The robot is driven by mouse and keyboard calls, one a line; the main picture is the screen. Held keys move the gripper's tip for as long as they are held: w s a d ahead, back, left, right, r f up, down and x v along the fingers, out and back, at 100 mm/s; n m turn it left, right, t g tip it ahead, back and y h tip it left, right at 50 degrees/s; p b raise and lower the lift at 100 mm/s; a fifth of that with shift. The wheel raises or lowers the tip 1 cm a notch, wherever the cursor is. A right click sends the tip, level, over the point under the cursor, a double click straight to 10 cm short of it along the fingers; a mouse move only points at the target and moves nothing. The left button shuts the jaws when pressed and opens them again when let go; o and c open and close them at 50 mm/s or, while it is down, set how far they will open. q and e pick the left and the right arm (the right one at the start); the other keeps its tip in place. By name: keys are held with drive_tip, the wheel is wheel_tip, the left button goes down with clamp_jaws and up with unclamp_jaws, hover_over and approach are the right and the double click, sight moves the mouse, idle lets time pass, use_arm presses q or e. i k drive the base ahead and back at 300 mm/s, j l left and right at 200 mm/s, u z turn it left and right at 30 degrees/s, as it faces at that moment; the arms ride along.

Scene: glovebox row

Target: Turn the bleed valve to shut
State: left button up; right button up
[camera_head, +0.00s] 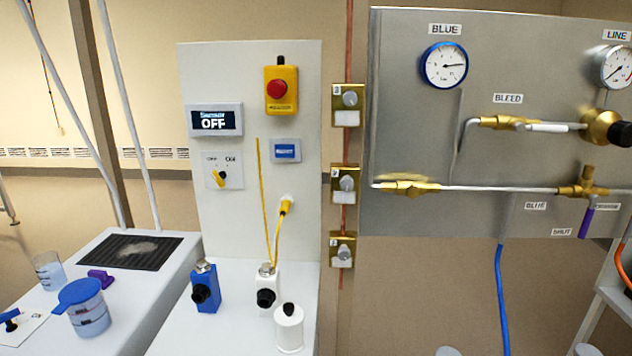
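The grey gas panel (450,60) stands at the right. Its "BLEED" label (508,98) sits above a brass fitting (497,122) on the upper pipe. A pale bar, a lever or pipe sleeve (548,127), extends right from this fitting, roughly level. Lower right, a brass valve (585,181) sits on the lower pipe, with a purple lever (586,222) hanging down, slightly tilted. A "SHUT" label (562,232) is left of the lever's lower end. Another label beside the lever is partly hidden. Neither of my grippers is in view.
A blue-rimmed gauge (444,65), a line gauge (617,67) and a regulator with a black knob (604,128) are on the panel. A blue hose (502,300) hangs below. A white switch board (255,150) stands left. The space before the panel looks clear.

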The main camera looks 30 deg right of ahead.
sight(519, 126)
drive_tip(key=z, duration=1.05)
drive_tip(key=k, duration=0.35)
